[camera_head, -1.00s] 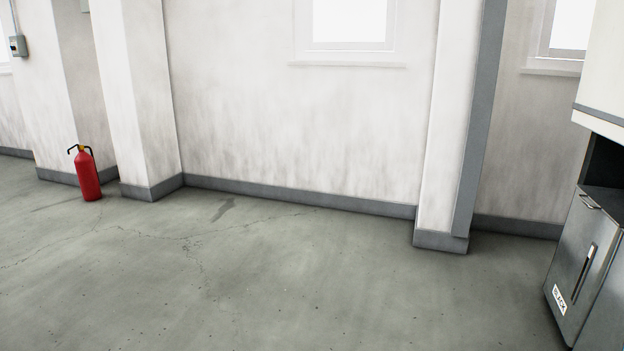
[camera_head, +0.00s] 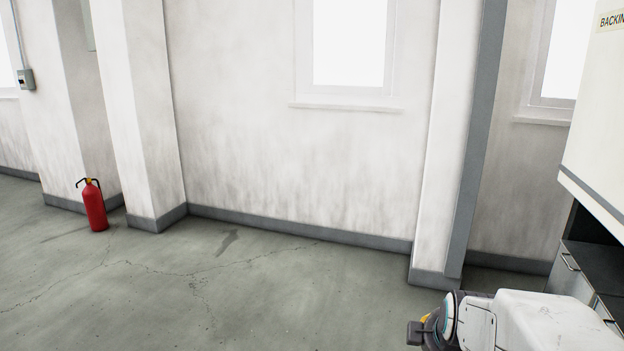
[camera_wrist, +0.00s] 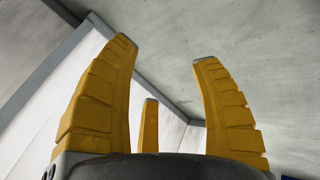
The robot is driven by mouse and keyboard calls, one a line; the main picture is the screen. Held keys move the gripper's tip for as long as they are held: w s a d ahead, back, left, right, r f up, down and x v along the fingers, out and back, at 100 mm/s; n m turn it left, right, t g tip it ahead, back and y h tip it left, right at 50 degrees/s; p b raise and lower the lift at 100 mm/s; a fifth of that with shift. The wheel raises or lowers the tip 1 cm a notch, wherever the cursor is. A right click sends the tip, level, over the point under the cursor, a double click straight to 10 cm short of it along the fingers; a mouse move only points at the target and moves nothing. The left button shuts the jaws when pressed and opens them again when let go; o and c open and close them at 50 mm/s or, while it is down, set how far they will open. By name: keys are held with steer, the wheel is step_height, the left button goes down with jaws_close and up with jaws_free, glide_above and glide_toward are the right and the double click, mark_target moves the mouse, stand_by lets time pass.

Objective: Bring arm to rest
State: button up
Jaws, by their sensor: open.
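My gripper (camera_wrist: 160,60) is open in the wrist view. Its yellow segmented fingers stand apart with nothing between them. Behind the fingers are a grey surface and pale wall faces with dark grey strips. In the head view, the white end of my arm shows at the lower right, with a dark part and a bit of yellow at its tip. The fingers themselves are mostly hidden there.
A machine cabinet (camera_head: 600,130) with a drawer front below stands at the right, close to my arm. A red fire extinguisher (camera_head: 95,207) stands at the left by a wall pillar (camera_head: 145,120). The grey floor (camera_head: 220,300) between is clear.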

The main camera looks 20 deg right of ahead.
steer(key=s+a+r+m+g+y+p, duration=0.1)
steer(key=s+a+r+m+p, duration=0.2)
steer(key=s+a+r+p, duration=0.3)
steer(key=s+a+r+m+g+y+p, duration=0.1)
steer(key=s+a+r+p, duration=0.4)
steer(key=a+r, duration=0.5)
steer(key=shift+s+a+m+y+p, duration=0.35)
steer(key=shift+a+m+y+p, duration=0.5)
steer(key=shift+a+p, duration=0.3)
steer(key=shift+d, duration=0.1)
